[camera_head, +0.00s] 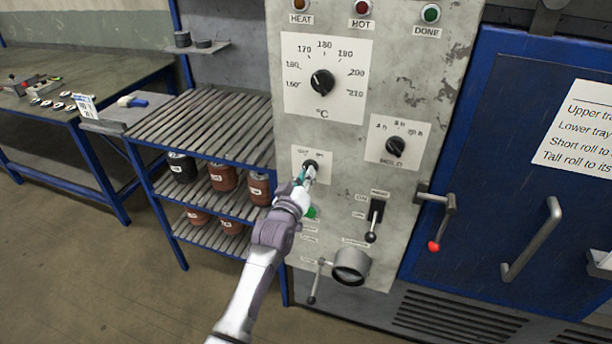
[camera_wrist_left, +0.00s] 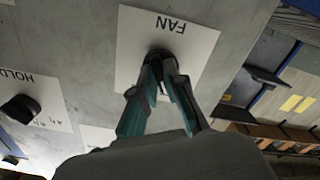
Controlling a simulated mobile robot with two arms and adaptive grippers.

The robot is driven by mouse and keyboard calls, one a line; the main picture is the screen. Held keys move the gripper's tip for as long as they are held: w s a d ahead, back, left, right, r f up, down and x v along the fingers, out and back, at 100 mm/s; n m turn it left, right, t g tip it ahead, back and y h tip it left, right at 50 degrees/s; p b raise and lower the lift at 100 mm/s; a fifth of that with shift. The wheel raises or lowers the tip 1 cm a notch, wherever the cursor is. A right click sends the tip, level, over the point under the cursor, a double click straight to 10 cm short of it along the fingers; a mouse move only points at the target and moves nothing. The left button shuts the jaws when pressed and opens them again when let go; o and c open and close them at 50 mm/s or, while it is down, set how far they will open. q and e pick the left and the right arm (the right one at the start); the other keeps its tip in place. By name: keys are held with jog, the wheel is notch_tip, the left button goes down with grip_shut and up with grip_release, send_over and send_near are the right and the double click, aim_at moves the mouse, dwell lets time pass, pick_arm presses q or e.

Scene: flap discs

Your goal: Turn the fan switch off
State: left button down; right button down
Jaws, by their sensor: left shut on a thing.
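The fan switch is a small black knob (camera_wrist_left: 160,54) on a white plate labelled FAN (camera_wrist_left: 190,36), upside down in the left wrist view. In the head view the plate (camera_head: 324,158) is on the grey control panel, left of the HOLD dial. My left gripper (camera_head: 309,172) reaches it from below and is shut on the knob; its teal fingers (camera_wrist_left: 160,75) close around it in the wrist view. The fingers cover part of the knob, and which mark it points to cannot be told. My right gripper is not in view.
The panel also carries a temperature dial (camera_head: 322,82), a HOLD dial (camera_head: 396,146), a lever switch (camera_head: 374,220) and a round port (camera_head: 351,266). A blue oven door (camera_head: 500,130) with handles is at the right.

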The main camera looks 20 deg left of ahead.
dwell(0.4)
pick_arm(q)
jog(key=c, duration=1.2)
grip_release()
jog(key=s, duration=1.2)
jog(key=shift+a, duration=0.2)
jog(key=shift+f, duration=0.15)
